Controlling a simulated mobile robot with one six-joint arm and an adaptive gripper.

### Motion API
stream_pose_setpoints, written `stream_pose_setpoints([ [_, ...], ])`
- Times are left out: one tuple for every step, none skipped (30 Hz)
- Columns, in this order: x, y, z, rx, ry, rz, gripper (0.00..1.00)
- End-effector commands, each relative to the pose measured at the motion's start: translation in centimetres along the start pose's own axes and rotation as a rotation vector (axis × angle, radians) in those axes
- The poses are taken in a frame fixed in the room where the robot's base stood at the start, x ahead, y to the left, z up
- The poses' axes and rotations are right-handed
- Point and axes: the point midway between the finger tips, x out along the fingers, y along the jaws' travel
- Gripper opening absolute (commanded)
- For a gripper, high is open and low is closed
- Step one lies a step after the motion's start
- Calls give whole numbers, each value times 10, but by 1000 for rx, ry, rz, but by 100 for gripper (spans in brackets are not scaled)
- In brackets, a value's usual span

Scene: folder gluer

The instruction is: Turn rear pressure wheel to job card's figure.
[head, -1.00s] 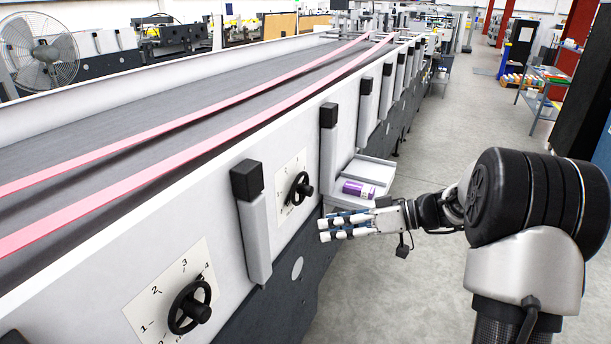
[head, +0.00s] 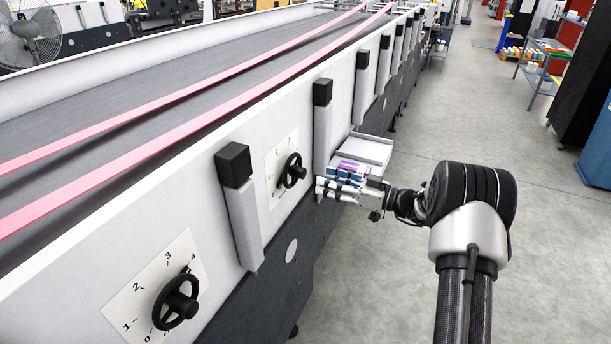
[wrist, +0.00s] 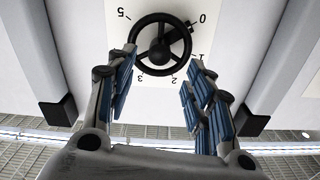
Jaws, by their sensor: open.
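Two black handwheels sit on the machine's pale side panel. The nearer one (head: 176,303) is on a dial plate with figures, and its pointer tab is close to the 4. The farther one (head: 293,171) has a similar plate. My gripper (head: 322,190) is open and empty, just right of and below the farther wheel in the head view. In the wrist view, a handwheel (wrist: 160,45) lies ahead between the open fingers (wrist: 163,58); I see no clear contact. Its dial figures appear upside down, and a dark tab at its rim is near the 0. No job card is readable.
A pale tray (head: 366,150) with a purple box (head: 354,168) sticks out beside my gripper. Black-capped posts (head: 240,210) flank the wheels. Pink belts (head: 190,118) run along the machine top. Open floor (head: 395,290) lies to the right.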

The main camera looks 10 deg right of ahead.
Motion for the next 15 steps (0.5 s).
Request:
stream_pose_setpoints([
  [12, -1, 1, -1, -1, -4, 48],
  [19, -1, 1, 0, -1, -5, 48],
  [27, -1, 1, 0, -1, -3, 48],
  [33, -1, 1, 0, -2, -4, 48],
  [39, -1, 1, 0, -2, -4, 48],
  [46, -1, 1, -1, -1, -3, 48],
  [51, -1, 1, 0, -1, -3, 48],
  [55, -1, 1, 0, -1, -3, 48],
  [60, 0, 1, 0, -2, -2, 48],
  [63, 0, 1, 0, -1, -2, 48],
  [66, 0, 0, 0, -1, -2, 48],
  [70, 0, 0, 0, 0, -2, 48],
  [72, 0, 0, 0, 0, -1, 48],
  [73, 0, 0, 1, -1, 0, 48],
  [75, 0, 0, 1, -1, 0, 48],
])
